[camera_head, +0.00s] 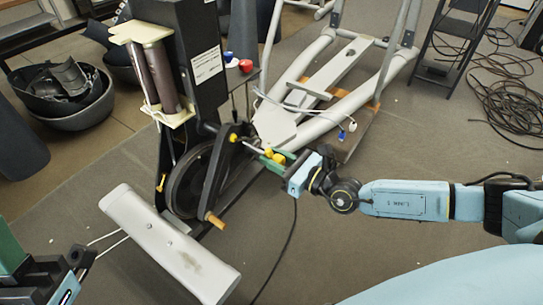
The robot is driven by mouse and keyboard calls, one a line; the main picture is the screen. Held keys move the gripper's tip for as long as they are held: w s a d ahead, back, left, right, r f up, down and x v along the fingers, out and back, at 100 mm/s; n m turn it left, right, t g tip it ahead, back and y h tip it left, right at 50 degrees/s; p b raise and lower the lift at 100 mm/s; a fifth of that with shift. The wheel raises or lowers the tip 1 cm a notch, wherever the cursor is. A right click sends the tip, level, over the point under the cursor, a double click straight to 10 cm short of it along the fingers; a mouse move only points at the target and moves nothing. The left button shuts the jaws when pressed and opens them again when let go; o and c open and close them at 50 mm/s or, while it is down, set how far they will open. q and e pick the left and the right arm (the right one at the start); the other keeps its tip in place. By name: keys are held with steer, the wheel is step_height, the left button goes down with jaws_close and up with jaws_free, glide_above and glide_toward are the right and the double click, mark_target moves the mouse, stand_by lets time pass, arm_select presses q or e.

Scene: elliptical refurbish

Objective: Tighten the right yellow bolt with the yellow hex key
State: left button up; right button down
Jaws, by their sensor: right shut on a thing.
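My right gripper (287,166), green at its fingers, reaches in from the right beside the machine's dark upright. It is shut on the yellow hex key (269,153), whose yellow grip shows at the fingers. A thin grey shaft runs from this grip up and left toward a yellow bolt (233,138) on the dark frame. I cannot tell whether the shaft's tip touches the bolt. Another small yellow part (161,183) shows further left on the frame. My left gripper (78,257) is at the lower left, partly cut off; its finger opening is unclear.
The elliptical machine has a dark wheel (187,183), an orange-yellow peg (215,220) and a pale grey foot bar (170,246) in front. Black tubs (75,112) stand at the left. Loose cables (505,100) lie at the right. The floor at front centre is mostly clear.

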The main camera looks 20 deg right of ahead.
steer(key=shift+v, duration=3.1)
